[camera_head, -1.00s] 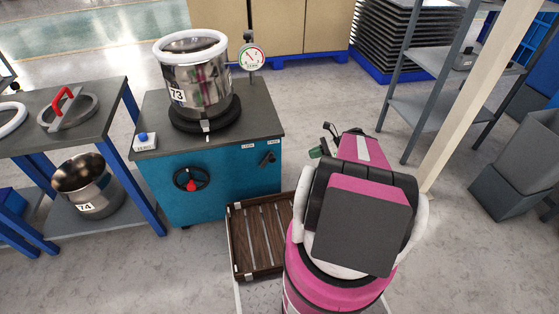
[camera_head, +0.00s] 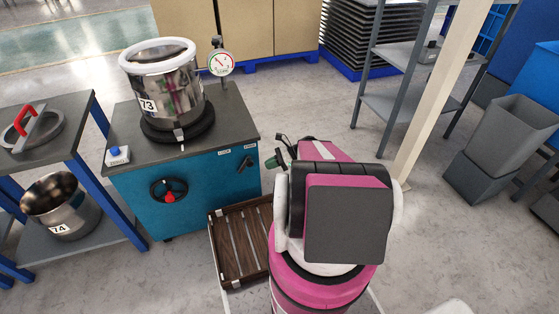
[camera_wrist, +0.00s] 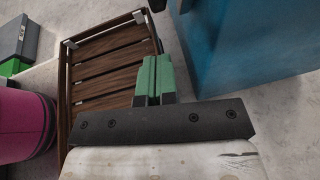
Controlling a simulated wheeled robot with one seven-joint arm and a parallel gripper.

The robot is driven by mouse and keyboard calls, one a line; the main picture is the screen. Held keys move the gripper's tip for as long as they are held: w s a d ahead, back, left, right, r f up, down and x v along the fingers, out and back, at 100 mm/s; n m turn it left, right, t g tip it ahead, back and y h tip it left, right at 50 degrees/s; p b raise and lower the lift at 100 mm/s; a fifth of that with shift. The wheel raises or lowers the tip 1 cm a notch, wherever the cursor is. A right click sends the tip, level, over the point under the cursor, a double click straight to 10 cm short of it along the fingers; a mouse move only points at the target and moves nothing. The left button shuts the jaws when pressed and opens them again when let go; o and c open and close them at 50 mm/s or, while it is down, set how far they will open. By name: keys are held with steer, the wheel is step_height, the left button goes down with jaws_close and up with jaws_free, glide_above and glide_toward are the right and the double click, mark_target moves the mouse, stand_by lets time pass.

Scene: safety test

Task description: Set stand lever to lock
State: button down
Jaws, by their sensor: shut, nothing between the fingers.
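The stand is a teal cabinet (camera_head: 195,195) with a dark top, and it carries a steel pot marked 73 (camera_head: 165,85). A small black lever (camera_head: 245,164) sits at the upper right of its front, below two small white labels (camera_head: 237,148) whose text is too small to read. My gripper (camera_head: 273,160) is just right of the lever in the head view, apart from it. In the wrist view its green fingers (camera_wrist: 153,78) are together and empty. The cabinet side (camera_wrist: 240,45) is to their right; the lever is not visible there.
The cabinet front also has a black handwheel (camera_head: 169,191) with a red knob. A grey shelf rack (camera_head: 395,60) and a pale post (camera_head: 437,90) stand at the right.

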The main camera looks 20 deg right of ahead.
mark_target(245, 167)
steer(key=shift+w+a+r, duration=0.1)
steer(key=shift+a+r, duration=0.15)
steer(key=shift+a, duration=0.4)
steer(key=shift+w+a+r, duration=0.15)
steer(key=shift+a+r, duration=0.05)
steer(key=shift+a, duration=0.5)
steer(key=shift+w+a+r, duration=0.1)
steer(key=shift+a+r, duration=0.15)
steer(key=shift+a, duration=0.4)
steer(key=shift+w, duration=0.1)
